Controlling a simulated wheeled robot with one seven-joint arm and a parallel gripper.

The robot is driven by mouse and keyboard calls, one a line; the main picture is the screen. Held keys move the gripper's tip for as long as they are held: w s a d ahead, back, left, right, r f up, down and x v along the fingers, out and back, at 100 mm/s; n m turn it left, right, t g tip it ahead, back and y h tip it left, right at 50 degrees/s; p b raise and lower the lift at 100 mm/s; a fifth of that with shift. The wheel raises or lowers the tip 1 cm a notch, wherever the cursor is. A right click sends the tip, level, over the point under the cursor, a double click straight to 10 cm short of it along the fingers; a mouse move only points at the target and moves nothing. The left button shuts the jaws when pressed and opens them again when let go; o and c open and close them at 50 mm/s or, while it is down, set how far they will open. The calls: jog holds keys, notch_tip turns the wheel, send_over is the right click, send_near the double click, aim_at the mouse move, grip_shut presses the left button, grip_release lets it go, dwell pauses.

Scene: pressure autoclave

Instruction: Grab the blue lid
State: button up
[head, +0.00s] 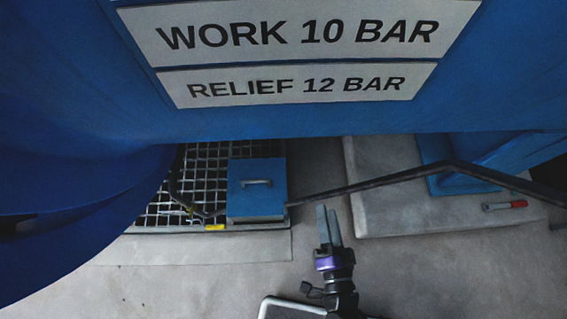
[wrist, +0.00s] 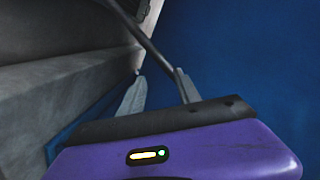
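The blue lid (head: 240,205) is a flat square blue cover with a small grey bar handle (head: 257,183) on top. It sits at the right end of the floor grating in the head view. My gripper (head: 328,212) is to the right of the lid and apart from it. In the wrist view, its two grey fingers (wrist: 160,88) stand apart with nothing held between them. A large blue surface (wrist: 250,60) fills the right of the wrist view; I cannot tell which part it is. The handle is not visible there.
The blue vessel (head: 300,120) overhangs the top of the head view. A dark rod (head: 390,180) slants from beside the lid to the right, close behind my gripper. A concrete plinth (head: 390,215) and a red-handled valve (head: 505,205) are at right. Bare floor lies in front.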

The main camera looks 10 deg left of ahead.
aim_at(258, 182)
jog(key=w+a+f+m+b, duration=0.2)
jog(key=w+a+f+b, duration=0.1)
jog(key=a+f, duration=0.4)
jog(key=w+a+f+m+y+b, duration=0.1)
jog(key=w+a+f+m+b, duration=0.1)
jog(key=a+f+b, duration=0.4)
jog(key=w+a+f+m+g+b, duration=0.1)
jog(key=w+a+f+m+b, duration=0.1)
jog(key=a+f, duration=0.6)
jog(key=shift+w+a+f+b, duration=0.25)
jog(key=shift+w+f+b, duration=0.7)
jog(key=shift+b, duration=0.3)
jog(key=shift+w+a+f, duration=0.1)
jog(key=shift+a+f, duration=0.1)
jog(key=shift+a, duration=0.1)
jog(key=b+x, duration=0.4)
jog(key=x, duration=0.3)
jog(key=shift+w+a+f+b, duration=0.1)
jog(key=shift+b, duration=0.3)
grip_shut()
